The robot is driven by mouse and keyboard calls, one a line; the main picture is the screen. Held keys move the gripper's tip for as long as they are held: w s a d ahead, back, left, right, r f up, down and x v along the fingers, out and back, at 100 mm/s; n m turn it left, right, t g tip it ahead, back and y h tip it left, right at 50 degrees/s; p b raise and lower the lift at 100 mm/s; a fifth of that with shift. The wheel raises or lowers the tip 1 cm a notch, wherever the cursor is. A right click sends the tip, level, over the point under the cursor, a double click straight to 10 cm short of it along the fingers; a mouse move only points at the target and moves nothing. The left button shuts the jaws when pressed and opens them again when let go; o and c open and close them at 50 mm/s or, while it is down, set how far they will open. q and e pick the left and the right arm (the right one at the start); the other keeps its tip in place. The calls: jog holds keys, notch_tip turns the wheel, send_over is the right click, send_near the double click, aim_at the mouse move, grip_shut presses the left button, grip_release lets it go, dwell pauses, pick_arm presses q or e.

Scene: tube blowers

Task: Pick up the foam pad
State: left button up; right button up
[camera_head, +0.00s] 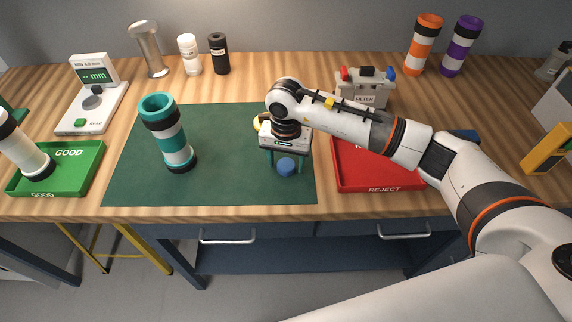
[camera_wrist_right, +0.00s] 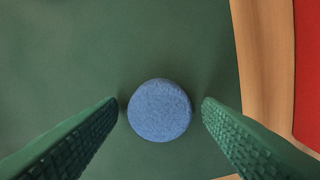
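The foam pad is a small round blue disc (camera_head: 286,166) on the dark green mat (camera_head: 230,185). My right gripper (camera_head: 286,168) points down over it, with one finger on each side. In the right wrist view the foam pad (camera_wrist_right: 159,110) lies between the two green textured fingers (camera_wrist_right: 160,108), with a gap on both sides. The right gripper is open and holds nothing.
A teal and white tube (camera_head: 167,135) stands on the mat to the left. A red REJECT tray (camera_head: 350,183) is right of the mat, and a green GOOD tray (camera_head: 75,175) left. A FILTER box (camera_head: 362,92), a gauge (camera_head: 95,95) and orange and purple tubes (camera_head: 424,45) stand behind.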

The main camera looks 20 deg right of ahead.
jog(key=c, duration=0.8)
jog(key=shift+c, duration=0.2)
jog(key=shift+r, duration=0.15)
